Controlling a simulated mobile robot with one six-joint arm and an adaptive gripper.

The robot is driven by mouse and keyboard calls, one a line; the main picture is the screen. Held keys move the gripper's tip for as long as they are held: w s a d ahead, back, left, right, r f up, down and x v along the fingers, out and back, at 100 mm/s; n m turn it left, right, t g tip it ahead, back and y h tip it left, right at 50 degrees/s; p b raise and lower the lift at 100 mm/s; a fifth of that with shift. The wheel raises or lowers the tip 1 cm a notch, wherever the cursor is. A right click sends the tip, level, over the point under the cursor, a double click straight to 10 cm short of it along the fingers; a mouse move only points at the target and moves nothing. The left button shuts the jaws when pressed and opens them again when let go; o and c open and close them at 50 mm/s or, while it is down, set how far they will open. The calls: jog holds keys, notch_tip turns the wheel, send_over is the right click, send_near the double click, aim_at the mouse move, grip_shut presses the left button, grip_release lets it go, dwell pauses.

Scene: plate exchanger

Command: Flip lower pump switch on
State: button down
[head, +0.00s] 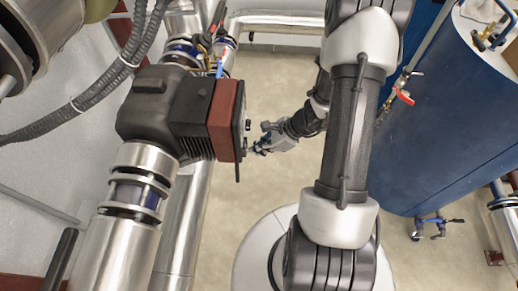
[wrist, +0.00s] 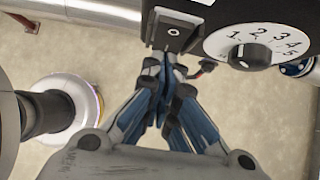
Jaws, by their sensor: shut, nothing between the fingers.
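A pump (head: 165,105) with a black body and a red front section sits in the pipework left of centre in the head view. In the wrist view its black face carries a switch (wrist: 174,31) with a small round white mark. A white dial (wrist: 252,52) with a black knob and numbers is to the right of the switch. My gripper (head: 258,148) is beside the pump's front face in the head view. In the wrist view its shut, empty fingertips (wrist: 166,60) are just below the switch. I cannot tell whether they touch it.
A blue tank (head: 440,130) with a red-handled valve (head: 403,96) stands at the right. Steel pipes (head: 130,235) run above and below the pump. Dark hoses (head: 100,90) hang at upper left.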

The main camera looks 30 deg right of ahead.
dwell(0.3)
jog(key=shift+w+a+f+b, duration=0.2)
jog(key=shift+a+b, duration=0.15)
jog(key=shift+b, duration=0.25)
